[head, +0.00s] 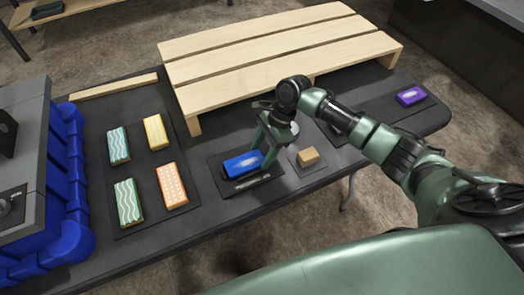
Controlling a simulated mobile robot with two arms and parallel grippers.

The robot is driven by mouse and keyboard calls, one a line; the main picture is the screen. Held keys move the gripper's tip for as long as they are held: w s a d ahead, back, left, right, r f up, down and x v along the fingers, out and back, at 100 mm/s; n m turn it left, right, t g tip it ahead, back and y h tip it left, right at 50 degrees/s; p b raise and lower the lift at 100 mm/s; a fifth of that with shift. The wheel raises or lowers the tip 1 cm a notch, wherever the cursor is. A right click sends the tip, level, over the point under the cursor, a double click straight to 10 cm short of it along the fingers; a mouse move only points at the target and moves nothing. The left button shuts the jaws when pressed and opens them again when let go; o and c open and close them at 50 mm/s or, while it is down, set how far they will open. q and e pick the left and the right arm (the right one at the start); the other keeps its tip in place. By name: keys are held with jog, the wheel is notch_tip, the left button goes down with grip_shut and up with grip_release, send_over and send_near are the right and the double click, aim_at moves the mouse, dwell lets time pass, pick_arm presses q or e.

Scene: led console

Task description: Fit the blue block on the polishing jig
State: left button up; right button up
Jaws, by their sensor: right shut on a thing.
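The blue block (240,164) has a pale mark on its top. It sits at or just above a dark plate (256,182) with white lettering along its front, too small to read. I cannot tell whether the block touches this plate, or whether the plate is the polishing jig. My right gripper (265,158) reaches down from the right and is shut on the blue block at its right end. The fingers hide part of that end. My left gripper is not in view.
A tan block (308,157) on a small grey pad is close to the right. A slatted wooden platform (280,50) stands behind. Patterned blocks, including an orange one (172,186), lie on a dark mat at left.

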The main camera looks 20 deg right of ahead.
jog(key=o, duration=1.6)
jog(key=v, duration=0.8)
